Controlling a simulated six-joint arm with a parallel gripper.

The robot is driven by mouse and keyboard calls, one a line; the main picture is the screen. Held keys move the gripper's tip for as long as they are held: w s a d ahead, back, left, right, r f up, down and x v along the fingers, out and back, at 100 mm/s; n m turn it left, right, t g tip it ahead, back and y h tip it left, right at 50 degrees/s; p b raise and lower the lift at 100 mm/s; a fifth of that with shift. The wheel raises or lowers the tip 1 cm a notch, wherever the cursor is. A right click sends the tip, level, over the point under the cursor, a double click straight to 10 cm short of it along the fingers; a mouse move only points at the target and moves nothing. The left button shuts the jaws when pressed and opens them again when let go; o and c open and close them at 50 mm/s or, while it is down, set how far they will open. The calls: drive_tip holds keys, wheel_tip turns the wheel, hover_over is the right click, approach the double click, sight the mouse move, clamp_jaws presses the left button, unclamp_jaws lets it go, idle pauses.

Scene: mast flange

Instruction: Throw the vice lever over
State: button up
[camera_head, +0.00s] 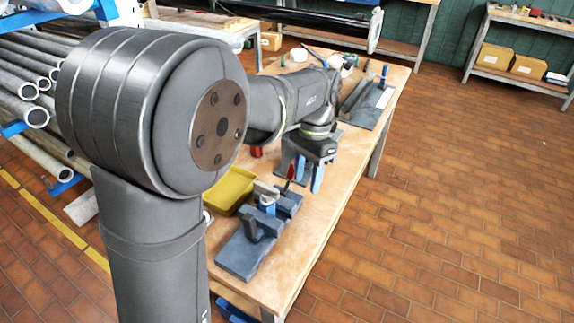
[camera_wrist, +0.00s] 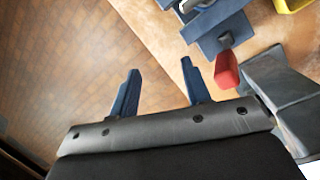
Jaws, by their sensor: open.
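The vice (camera_head: 262,222) is a blue-grey block assembly on a flat base, standing near the front part of the wooden bench. Its lever has a red handle (camera_head: 291,173) that stands up at the far end of the vice. In the wrist view the red handle (camera_wrist: 227,70) lies just right of the right finger, outside the jaws, with part of the vice (camera_wrist: 218,28) above it. My gripper (camera_head: 318,178) has blue fingers and hangs just beyond and right of the handle in the head view. In the wrist view my gripper (camera_wrist: 160,90) is open and empty, over the bench edge and floor.
A yellow bin (camera_head: 230,188) stands left of the vice. A dark plate with tools (camera_head: 366,104) lies at the far end of the bench (camera_head: 325,212). My arm hides part of the bench. A grey block (camera_wrist: 280,85) is right of the handle. Brick floor lies open to the right.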

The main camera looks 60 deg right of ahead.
sight(290, 179)
wheel_tip(290, 179, down, 5)
drive_tip(key=s+m+t+y, duration=0.2)
drive_tip(key=m+t, duration=0.4)
drive_tip(key=t, duration=0.3)
drive_tip(key=s+d+m+t+h, duration=0.5)
drive_tip(key=s+m+t, duration=0.2)
drive_tip(key=t, duration=0.2)
drive_tip(key=w, duration=1.6)
drive_tip(key=shift+w+a+r, duration=0.25)
drive_tip(key=shift+w+r, duration=0.1)
drive_tip(key=shift+w, duration=0.05)
clamp_jaws()
